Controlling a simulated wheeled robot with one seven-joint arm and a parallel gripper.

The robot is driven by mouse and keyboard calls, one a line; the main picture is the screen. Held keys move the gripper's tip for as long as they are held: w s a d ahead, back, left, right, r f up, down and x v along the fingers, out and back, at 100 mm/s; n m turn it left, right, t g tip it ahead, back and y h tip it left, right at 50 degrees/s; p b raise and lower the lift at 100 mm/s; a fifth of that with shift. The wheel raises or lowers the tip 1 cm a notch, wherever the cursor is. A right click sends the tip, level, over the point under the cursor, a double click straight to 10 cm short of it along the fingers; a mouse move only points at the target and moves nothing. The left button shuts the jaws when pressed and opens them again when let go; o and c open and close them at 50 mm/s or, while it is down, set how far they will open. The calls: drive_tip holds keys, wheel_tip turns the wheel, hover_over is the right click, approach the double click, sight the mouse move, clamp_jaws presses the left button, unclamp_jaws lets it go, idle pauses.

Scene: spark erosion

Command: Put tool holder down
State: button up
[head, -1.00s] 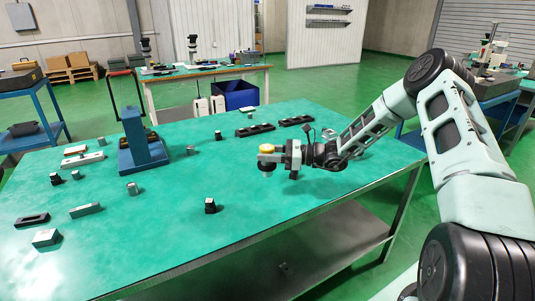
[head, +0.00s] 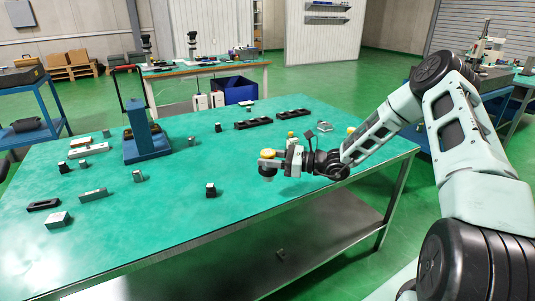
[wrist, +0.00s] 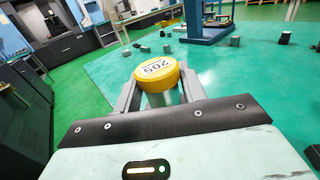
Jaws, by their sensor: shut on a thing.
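The tool holder (wrist: 158,72) has a yellow round top with a label reading 205 and a grey body below. In the wrist view it sits between the two fingers of my gripper (wrist: 155,95), which is shut on it. In the head view the tool holder (head: 267,155) shows at the end of my gripper (head: 272,163), upright, over the front right part of the green table (head: 240,210). It looks held above the tabletop, but its exact height is hard to tell.
A blue stand (head: 150,140) stands at the left-middle of the table. Black holder strips (head: 292,113) lie at the back. Small blocks (head: 211,190) are scattered to the left, including a grey block (head: 57,219). The table's front middle is mostly clear.

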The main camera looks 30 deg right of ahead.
drive_tip(key=s+a+f+m+t+h, duration=0.2)
drive_tip(key=s+f+m+t+h, duration=0.1)
drive_tip(key=s+f+m+h, duration=0.2)
drive_tip(key=s+a+f+m+t+h, duration=0.2)
drive_tip(key=s+f+m+h, duration=0.3)
drive_tip(key=s+f+h, duration=0.4)
drive_tip(key=s+f+t, duration=0.1)
drive_tip(key=s+f, duration=0.1)
drive_tip(key=s, duration=0.1)
